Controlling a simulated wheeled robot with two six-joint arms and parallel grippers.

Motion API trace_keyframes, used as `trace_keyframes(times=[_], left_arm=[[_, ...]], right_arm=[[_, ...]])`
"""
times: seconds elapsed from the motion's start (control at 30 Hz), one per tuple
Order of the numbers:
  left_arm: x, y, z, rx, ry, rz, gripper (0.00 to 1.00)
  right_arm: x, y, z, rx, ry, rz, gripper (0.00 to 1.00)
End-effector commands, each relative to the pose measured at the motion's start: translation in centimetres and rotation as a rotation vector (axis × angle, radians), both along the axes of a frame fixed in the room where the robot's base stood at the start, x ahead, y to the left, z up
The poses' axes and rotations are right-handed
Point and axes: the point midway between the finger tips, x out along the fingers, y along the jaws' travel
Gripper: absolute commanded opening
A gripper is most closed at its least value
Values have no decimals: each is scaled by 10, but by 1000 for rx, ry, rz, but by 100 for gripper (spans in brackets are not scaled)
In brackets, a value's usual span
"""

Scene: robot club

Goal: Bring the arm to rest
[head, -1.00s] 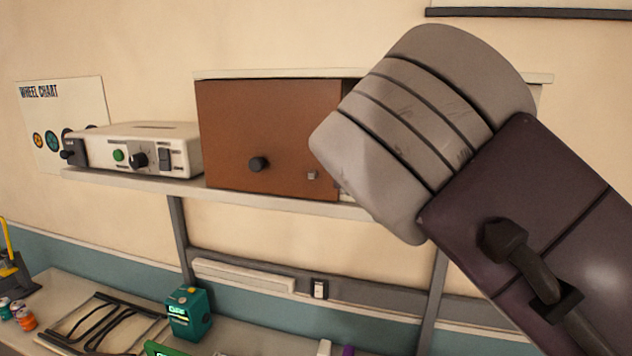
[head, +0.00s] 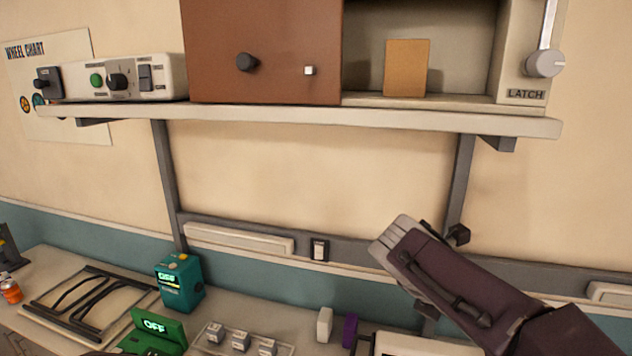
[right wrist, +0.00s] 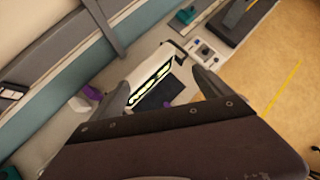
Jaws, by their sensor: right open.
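My right arm (head: 470,290) comes in from the lower right in the head view, in front of the wall and below the shelf. Its pale grey end (head: 395,242) points up and left and touches nothing that I can see. In the right wrist view my right gripper (right wrist: 160,80) has its two fingers spread apart, with nothing held between them. Beyond the fingers lies a bench device with a lit green panel (right wrist: 150,85). My left gripper is not in view.
The shelf (head: 300,115) bears a brown-fronted cabinet (head: 265,50), a control box (head: 125,80) and a latch unit (head: 525,60). On the bench are a teal device (head: 180,283), a green OFF display (head: 155,327), several switches (head: 240,340) and a purple object (head: 349,330).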

Motion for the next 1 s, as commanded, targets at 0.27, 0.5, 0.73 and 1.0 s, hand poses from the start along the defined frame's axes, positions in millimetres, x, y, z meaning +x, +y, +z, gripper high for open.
trace_keyframes(times=[0.27,0.5,0.73,1.0], left_arm=[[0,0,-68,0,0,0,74],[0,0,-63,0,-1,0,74],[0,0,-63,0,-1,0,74],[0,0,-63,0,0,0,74]], right_arm=[[-93,8,-256,493,-58,-869,90],[-136,65,-321,777,-409,-1919,90],[-116,68,-319,844,-569,-2184,90],[-116,68,-319,843,-569,-2185,90]])
